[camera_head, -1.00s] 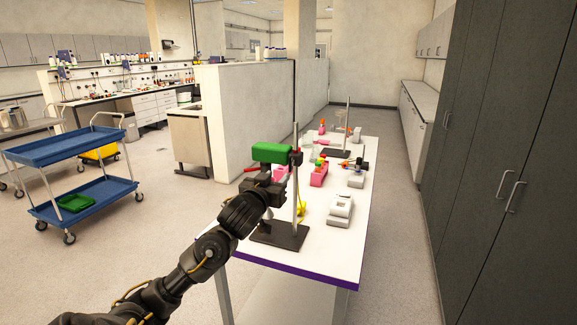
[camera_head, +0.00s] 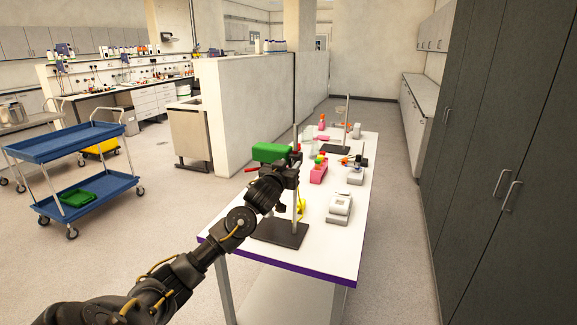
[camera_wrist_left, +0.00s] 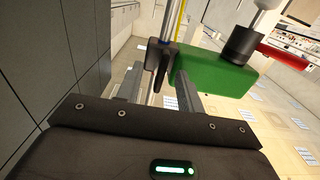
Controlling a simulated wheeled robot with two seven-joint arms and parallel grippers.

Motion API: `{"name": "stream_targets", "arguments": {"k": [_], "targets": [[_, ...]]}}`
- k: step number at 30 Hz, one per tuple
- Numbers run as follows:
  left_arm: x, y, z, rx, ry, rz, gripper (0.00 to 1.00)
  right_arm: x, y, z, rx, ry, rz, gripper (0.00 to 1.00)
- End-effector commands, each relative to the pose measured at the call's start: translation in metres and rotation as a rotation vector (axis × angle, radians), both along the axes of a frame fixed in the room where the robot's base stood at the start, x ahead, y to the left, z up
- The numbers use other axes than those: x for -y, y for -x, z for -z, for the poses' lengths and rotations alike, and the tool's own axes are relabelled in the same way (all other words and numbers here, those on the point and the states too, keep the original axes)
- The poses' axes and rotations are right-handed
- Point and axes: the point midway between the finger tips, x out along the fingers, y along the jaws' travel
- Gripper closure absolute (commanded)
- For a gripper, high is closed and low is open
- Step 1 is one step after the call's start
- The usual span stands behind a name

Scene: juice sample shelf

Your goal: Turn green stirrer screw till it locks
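The green stirrer (camera_head: 270,153) is a green block clamped high on an upright metal rod (camera_head: 295,138) above a dark base plate (camera_head: 278,234). In the left wrist view the green stirrer (camera_wrist_left: 218,72) lies beyond my fingers, with a black chuck and a red lever on its right. Its dark screw (camera_wrist_left: 156,60) sits beside the rod, in line with the gap between my fingers. My left gripper (camera_head: 294,162) is at the rod by the stirrer; its fingers (camera_wrist_left: 160,90) are apart around the screw's line. I cannot tell whether they touch it. My right gripper is out of view.
The white table (camera_head: 325,245) holds pink racks (camera_head: 318,173), a white balance (camera_head: 340,204) and a second stand (camera_head: 336,148) further back. A blue cart (camera_head: 70,145) stands at the left. Dark cabinets (camera_head: 500,150) line the right. Floor is clear around the table.

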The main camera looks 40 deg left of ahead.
Motion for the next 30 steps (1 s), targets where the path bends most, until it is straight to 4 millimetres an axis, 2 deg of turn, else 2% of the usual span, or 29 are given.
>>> {"name": "stream_targets", "arguments": {"k": [1,9,20,30], "targets": [[0.0000,0.0001,0.0000,0.000,0.000,0.000,0.64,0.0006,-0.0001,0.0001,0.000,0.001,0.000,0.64],[0.0000,0.0003,-0.0002,0.000,0.000,0.000,0.99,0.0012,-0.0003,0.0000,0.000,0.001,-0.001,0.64],[0.0001,0.0003,-0.0001,-0.012,-0.036,0.000,1.00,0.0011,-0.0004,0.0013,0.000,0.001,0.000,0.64],[0.0010,-0.0002,-0.0001,-0.085,-0.251,0.000,1.00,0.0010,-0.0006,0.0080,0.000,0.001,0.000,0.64]]}}
